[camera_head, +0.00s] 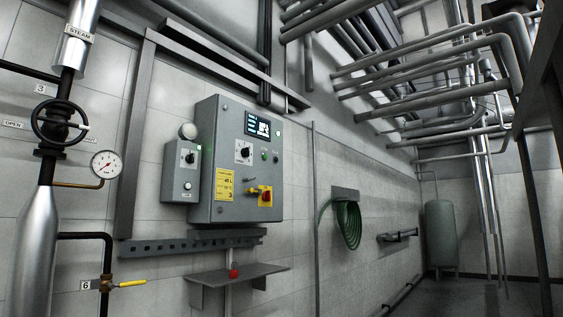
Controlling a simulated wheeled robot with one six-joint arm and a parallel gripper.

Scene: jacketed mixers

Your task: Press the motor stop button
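A grey control cabinet (225,130) is fixed to the tiled wall left of centre. It has a lit display (257,126), a black rotary knob (243,152), a green button or lamp (264,155) and a dark round button (276,158) beside it. A red handle on a yellow plate (265,196) sits lower right. A smaller grey box (180,170) at its left carries a dark knob (189,157) and a pale round button (187,185). I cannot read which control is the motor stop button. My gripper is not in view.
A shelf (255,271) juts from the wall below the cabinet, with a small red object (233,271) at it. A valve handwheel (60,122), gauge (105,164) and yellow-handled valve (131,284) stand out at left. A green hose (349,222) hangs at right; floor shows far right.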

